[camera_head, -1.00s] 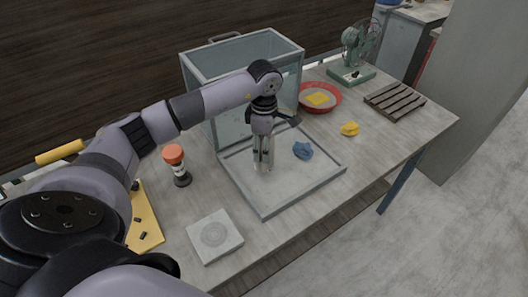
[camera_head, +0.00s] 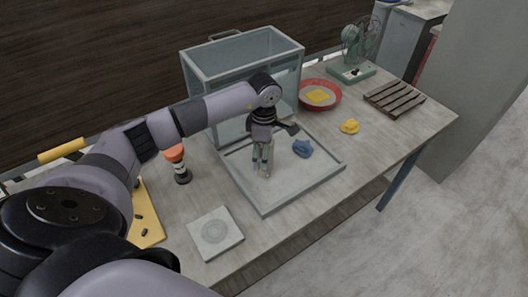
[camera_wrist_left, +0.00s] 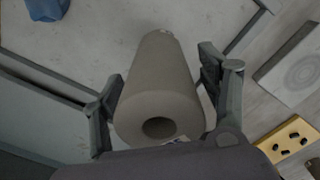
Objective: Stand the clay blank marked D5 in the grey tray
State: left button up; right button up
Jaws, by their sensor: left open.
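The grey tray (camera_head: 325,172) lies on the table with low raised walls. A grey-brown cylindrical clay blank (camera_wrist_left: 160,90) with a round hole in its near end stands upright on the tray floor. A scrap of pale marking shows low on its right side in the wrist view, but I cannot read D5. My left gripper (camera_head: 262,160) points down over the tray, its fingers open on either side of the blank. In the left wrist view the gripper (camera_wrist_left: 160,95) shows a gap on the right; contact on the left is unclear. My right gripper is not in view.
A blue lump (camera_head: 302,148) lies in the tray. A glass-sided box (camera_head: 245,60) stands behind. An orange-topped object (camera_head: 176,160), a square plate with a disc (camera_head: 214,233) and a yellow board (camera_head: 150,215) are nearby. A red bowl (camera_head: 333,99) and yellow lump (camera_head: 349,127) are right.

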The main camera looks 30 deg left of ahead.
pick_arm(q)
jog(key=shift+r, duration=0.6)
notch_tip(320, 180, up, 11)
jog(key=b, duration=0.3)
